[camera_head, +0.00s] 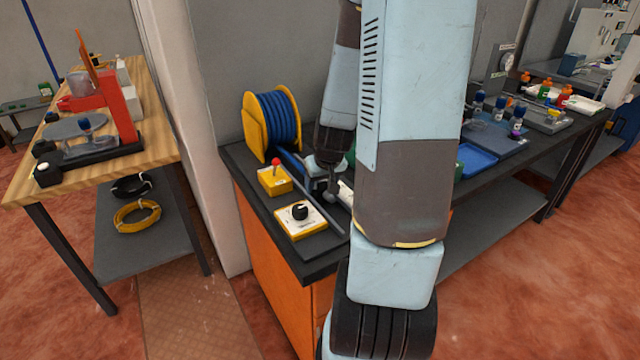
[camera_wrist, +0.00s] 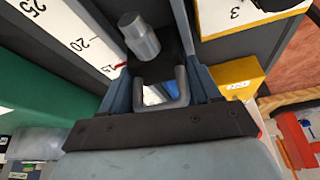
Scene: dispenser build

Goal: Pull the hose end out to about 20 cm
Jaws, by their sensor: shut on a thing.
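The hose reel (camera_head: 272,118) has blue hose wound between yellow flanges and stands on the dark bench. My gripper (camera_wrist: 161,85) is shut on the hose end, a dark block with a grey metal nozzle (camera_wrist: 140,38), seen between the fingers in the wrist view. In the head view my gripper (camera_head: 327,170) is low over the bench, right of the reel, partly hidden by my arm. A white scale (camera_wrist: 80,40) marked 20 and 25 lies beside the hose end. A red mark (camera_wrist: 121,66) shows near a partly covered 15, close to the held block.
A yellow box with a red-topped lever (camera_head: 272,181) and a yellow-edged white box with a black knob (camera_head: 300,221) stand close to my gripper. A green object (camera_wrist: 40,90) lies beyond the scale. A blue tray (camera_head: 476,160) and bottles are farther right.

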